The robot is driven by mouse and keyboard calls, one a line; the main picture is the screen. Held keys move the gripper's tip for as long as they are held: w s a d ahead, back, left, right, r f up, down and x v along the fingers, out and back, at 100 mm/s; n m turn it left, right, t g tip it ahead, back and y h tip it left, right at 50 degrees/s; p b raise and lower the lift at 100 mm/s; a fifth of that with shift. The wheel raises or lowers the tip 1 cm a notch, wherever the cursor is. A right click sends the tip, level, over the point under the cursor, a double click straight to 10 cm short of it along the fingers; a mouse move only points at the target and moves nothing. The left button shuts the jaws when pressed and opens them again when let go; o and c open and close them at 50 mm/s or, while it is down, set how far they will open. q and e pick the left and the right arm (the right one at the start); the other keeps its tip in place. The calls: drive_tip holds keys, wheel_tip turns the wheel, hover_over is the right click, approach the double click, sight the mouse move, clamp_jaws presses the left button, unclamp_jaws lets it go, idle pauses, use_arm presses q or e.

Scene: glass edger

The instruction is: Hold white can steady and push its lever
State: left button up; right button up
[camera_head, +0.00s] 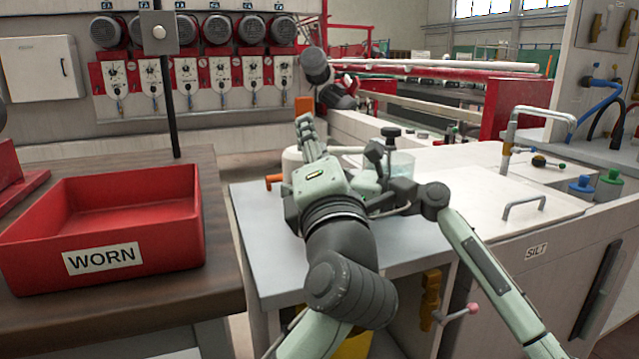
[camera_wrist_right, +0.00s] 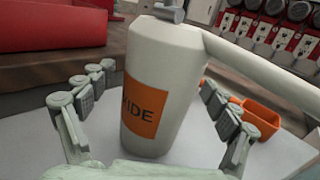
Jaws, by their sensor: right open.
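The white can (camera_wrist_right: 165,60) stands upright on the pale bench top in the right wrist view, with an orange label (camera_wrist_right: 145,105) ending in "IDE". A small grey piece, perhaps its lever (camera_wrist_right: 171,13), shows at its top. A white spout (camera_wrist_right: 265,65) runs off to the right. My right gripper (camera_wrist_right: 157,77) is open, with a finger on each side of the can; contact is not clear.
A red bin (camera_head: 100,262) marked WORN sits on the brown bench at left. An orange tray (camera_wrist_right: 255,119) lies beyond the can. The white SILT tank (camera_head: 460,180) is at right. The bench's front left is clear.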

drive_tip(key=c, duration=1.6)
drive_tip(key=o, duration=0.8)
drive_tip(key=c, duration=0.4)
